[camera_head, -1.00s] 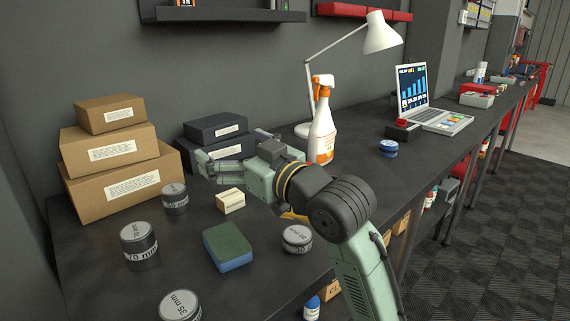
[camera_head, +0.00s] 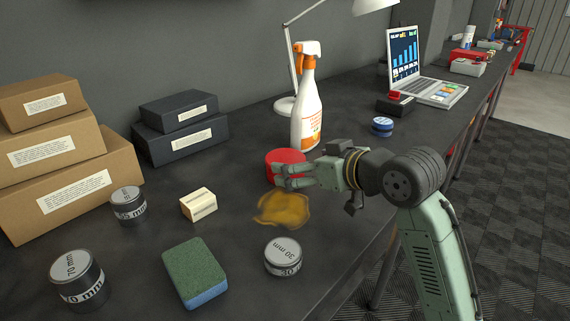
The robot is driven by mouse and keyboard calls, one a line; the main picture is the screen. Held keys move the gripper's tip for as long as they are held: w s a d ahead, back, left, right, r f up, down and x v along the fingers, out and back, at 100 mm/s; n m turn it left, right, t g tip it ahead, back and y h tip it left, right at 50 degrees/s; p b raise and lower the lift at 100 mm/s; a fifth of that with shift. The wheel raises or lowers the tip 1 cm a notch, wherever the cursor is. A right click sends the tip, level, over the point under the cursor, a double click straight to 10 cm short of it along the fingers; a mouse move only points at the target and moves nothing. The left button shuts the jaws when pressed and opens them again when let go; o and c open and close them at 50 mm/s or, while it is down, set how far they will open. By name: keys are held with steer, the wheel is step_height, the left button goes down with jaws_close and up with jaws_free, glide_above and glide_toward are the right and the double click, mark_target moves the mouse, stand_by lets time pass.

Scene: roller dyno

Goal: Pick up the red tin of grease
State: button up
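The red tin (camera_head: 284,159) stands on the dark bench, just in front of the white spray bottle. Its lower front is partly hidden by my gripper (camera_head: 279,177). My gripper reaches in from the right, with its fingers pointing left, at the near side of the tin. The two green fingers look apart, with nothing seen between them. I cannot tell whether they touch the tin.
A spray bottle with an orange head (camera_head: 308,105) stands close behind the tin. A yellow-brown cloth or spill (camera_head: 283,208) lies in front. Labelled cylinders (camera_head: 283,257), a sponge (camera_head: 194,272), a small box (camera_head: 198,204) and cartons (camera_head: 60,150) are nearby.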

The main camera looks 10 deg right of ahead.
mark_target(287, 158)
steer(key=p+x, duration=0.1)
steer(key=x, duration=0.1)
steer(key=p+x, duration=0.1)
steer(key=x, duration=0.1)
steer(key=shift+w+a+r, duration=0.1)
steer(key=shift+w+a, duration=0.05)
steer(key=shift+w, duration=0.15)
steer(key=shift+w+a+f, duration=0.15)
steer(key=shift+w+f, duration=0.1)
steer(key=shift+w, duration=0.05)
steer(key=c, duration=1.4)
steer(key=shift+c, duration=0.3)
steer(key=shift+r, duration=0.2)
